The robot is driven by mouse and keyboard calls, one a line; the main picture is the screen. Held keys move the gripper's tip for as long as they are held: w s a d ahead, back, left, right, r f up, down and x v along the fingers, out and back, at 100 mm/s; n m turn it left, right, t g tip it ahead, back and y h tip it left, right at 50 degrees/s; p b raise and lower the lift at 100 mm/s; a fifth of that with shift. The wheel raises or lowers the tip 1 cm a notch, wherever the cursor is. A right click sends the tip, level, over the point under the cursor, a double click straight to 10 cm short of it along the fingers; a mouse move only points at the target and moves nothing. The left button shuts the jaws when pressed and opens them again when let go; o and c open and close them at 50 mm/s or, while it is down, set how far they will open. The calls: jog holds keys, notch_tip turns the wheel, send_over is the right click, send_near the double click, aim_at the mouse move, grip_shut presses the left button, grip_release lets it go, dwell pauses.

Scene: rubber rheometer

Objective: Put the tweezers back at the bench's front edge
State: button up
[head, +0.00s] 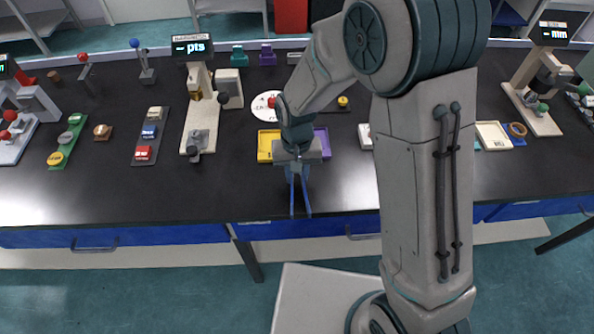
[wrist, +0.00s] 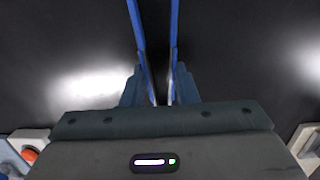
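The blue tweezers (head: 306,197) are in my gripper (head: 298,170), which points down over the front part of the black bench (head: 200,198). The wrist view shows the two long blue arms of the tweezers (wrist: 137,28) running out from between the fingers of my gripper (wrist: 159,88), with a gap between the arms. The fingers are closed on them. In the head view the tips reach close to the bench's front edge. I cannot tell whether they touch the top.
A yellow tray (head: 264,146) and a purple tray (head: 322,143) lie just behind my gripper. A beige gauge stand (head: 201,125) is to the left. The front strip of bench is clear on both sides. Blue drawers (head: 115,236) lie below the edge.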

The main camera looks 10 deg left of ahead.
jog(key=o, duration=0.6)
jog(key=shift+c, duration=0.2)
notch_tip(320, 180, up, 12)
jog(key=w, duration=0.1)
jog(key=s+d+r+m+t, duration=0.1)
jog(key=s+d+r, duration=0.1)
jog(key=d, duration=0.5)
jog(key=s+d+r+m+t, duration=0.1)
jog(key=s+d+r+t, duration=0.1)
jog(key=s+d, duration=0.3)
jog(key=s+d+r+m+t, duration=0.1)
jog(key=s+d+r, duration=0.3)
jog(key=d, duration=0.7)
jog(key=shift+b, duration=0.4)
